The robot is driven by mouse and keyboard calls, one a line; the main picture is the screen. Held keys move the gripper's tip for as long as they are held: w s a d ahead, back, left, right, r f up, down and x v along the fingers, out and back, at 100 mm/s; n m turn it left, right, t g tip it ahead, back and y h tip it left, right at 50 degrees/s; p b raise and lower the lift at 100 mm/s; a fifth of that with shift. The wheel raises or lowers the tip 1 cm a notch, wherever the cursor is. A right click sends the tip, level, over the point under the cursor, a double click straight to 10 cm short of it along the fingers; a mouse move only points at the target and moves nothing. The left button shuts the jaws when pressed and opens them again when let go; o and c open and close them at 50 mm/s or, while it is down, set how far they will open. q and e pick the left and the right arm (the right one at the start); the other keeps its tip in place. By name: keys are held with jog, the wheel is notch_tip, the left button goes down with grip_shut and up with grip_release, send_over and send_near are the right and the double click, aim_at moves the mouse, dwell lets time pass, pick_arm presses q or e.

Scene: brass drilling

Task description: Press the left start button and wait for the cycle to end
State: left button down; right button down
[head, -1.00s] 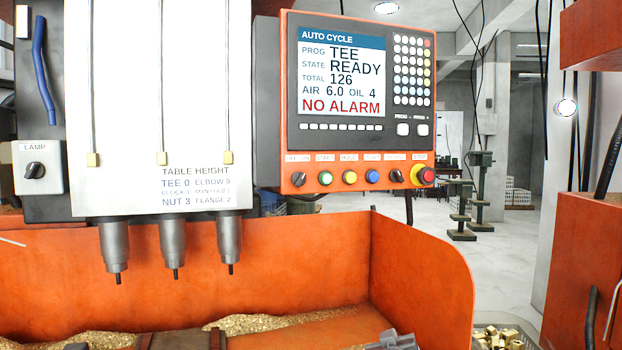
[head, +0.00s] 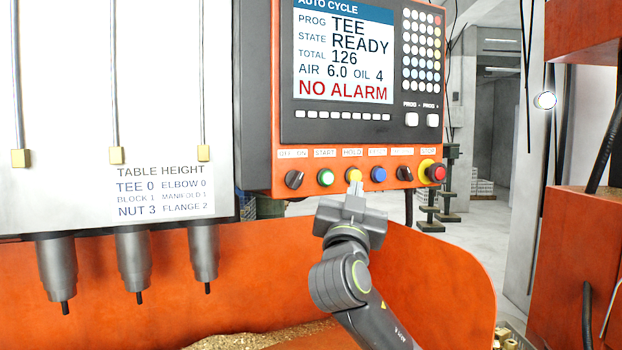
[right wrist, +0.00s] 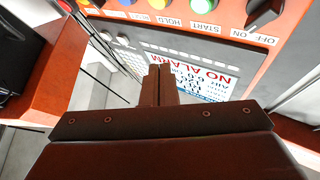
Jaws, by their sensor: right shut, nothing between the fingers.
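The green start button (head: 325,177) is on the lower strip of the orange control panel under a START label. It also shows in the right wrist view at the top edge (right wrist: 206,4). The display (head: 344,60) reads TEE, READY, total 126 and NO ALARM. My right gripper (head: 355,188) is shut and empty, its tips pointing up at the panel. In the head view they overlap the lower part of the yellow HOLD button (head: 354,174), right of the green one; I cannot tell whether they touch. The shut fingers also show in the right wrist view (right wrist: 160,85). My left gripper is out of view.
A dark knob (head: 294,180) is left of the green button. A blue button (head: 378,174), another knob and a red stop button (head: 436,173) are to the right. Three drill spindles (head: 132,268) hang at left. An orange guard wall (head: 440,270) stands below the panel.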

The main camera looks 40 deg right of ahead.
aim_at(327, 178)
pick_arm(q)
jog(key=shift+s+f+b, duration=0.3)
pick_arm(e)
jog(key=shift+w+d+r, duration=0.1)
jog(key=shift+w+d, duration=0.25)
jog(key=shift+w, duration=1)
jog(key=shift+w+d+f, duration=0.1)
jog(key=shift+w+d, duration=0.25)
jog(key=shift+w, duration=0.95)
jog(key=shift+w+d+r, duration=0.1)
jog(key=shift+w+d, duration=0.25)
jog(key=shift+w, duration=1)
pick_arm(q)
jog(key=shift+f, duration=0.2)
pick_arm(e)
jog(key=shift+w, duration=0.1)
pick_arm(q)
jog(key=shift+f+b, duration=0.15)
jog(key=shift+b, duration=0.2)
pick_arm(e)
jog(key=shift+w+d, duration=0.1)
jog(key=shift+w, duration=0.25)
